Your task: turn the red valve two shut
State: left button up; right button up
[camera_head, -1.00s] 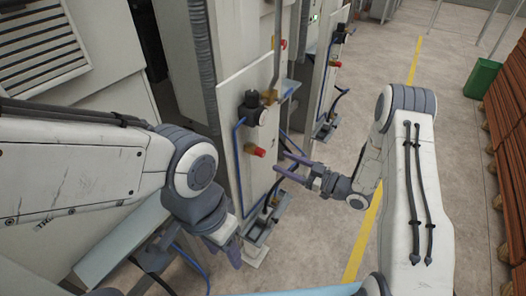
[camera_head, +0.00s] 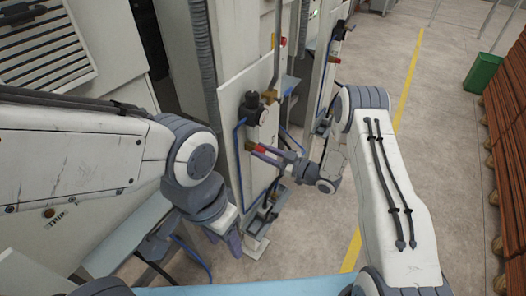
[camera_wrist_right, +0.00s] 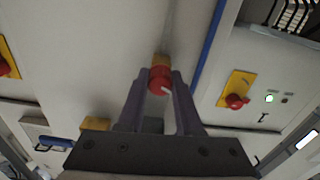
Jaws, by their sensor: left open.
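A red valve knob (camera_head: 258,148) on a brass fitting sits on the pale panel in the middle of the head view, partly hidden by my right gripper. In the right wrist view the red knob (camera_wrist_right: 160,80) is between the two fingertips of my right gripper (camera_wrist_right: 162,82). In the head view my right gripper (camera_head: 262,154) reaches the knob from the right. I cannot tell whether its fingers press on the knob or only flank it. My left gripper (camera_head: 235,243) is open and empty, pointing down below the panel.
A black regulator (camera_head: 252,108) with a blue hose is above the knob. Other red knobs show farther back (camera_head: 336,60). The wrist view shows a red switch on a yellow plate (camera_wrist_right: 236,92) at the right. A green bin (camera_head: 483,72) stands far right. The floor at right is open.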

jog(key=shift+f+m+b, duration=0.1)
jog(key=shift+m+b, duration=0.2)
grip_shut()
jog(key=shift+m, duration=0.4)
jog(key=o, duration=1)
grip_release()
